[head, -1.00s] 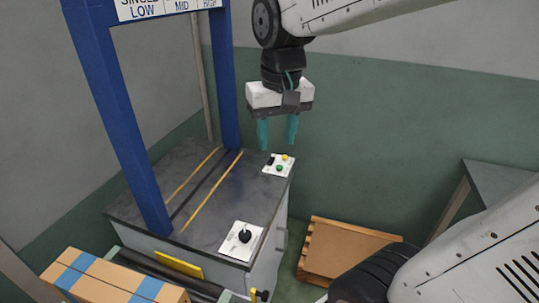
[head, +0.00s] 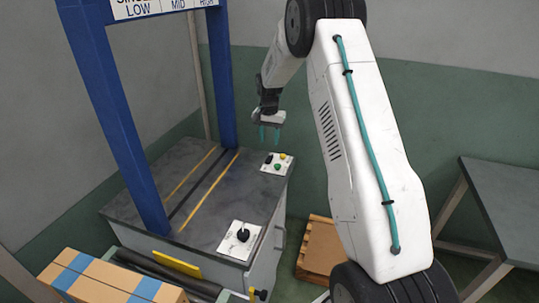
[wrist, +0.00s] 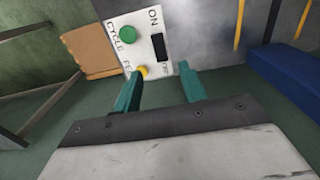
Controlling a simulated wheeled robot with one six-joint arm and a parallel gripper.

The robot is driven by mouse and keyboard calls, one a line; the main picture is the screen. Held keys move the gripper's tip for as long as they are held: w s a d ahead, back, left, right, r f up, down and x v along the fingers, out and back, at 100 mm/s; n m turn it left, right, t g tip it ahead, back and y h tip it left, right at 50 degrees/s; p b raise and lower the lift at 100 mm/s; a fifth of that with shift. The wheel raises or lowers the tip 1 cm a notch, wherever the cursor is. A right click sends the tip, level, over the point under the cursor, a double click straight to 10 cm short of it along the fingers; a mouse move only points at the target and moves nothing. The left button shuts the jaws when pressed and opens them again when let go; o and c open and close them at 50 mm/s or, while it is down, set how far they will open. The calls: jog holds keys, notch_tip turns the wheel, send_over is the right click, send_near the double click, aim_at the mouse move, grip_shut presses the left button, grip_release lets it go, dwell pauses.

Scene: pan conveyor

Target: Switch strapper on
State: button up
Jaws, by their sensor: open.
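The strapper is a grey-topped machine (head: 215,222) under a blue arch (head: 110,120). Its control panel (head: 273,170) at the back right corner of the top carries a black rocker switch (head: 268,158), a green button (head: 278,166) and a yellow button (head: 283,156). In the wrist view the black switch (wrist: 158,46) sits between "ON" and a partly hidden label, beside the green "CYCLE" button (wrist: 127,34) and the yellow button (wrist: 143,72). My gripper (head: 270,141) is open and empty, pointing down just above the panel; its fingers (wrist: 160,76) appear apart from the switch.
A second panel with a black knob (head: 243,235) is at the machine's front right. A cardboard box with blue bands (head: 105,285) is at the front left by the rollers.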

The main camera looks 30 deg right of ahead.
aim_at(270, 159)
notch_tip(270, 159, down, 8)
jog(key=shift+d+f, duration=0.1)
jog(key=shift+w, duration=0.1)
dwell(0.3)
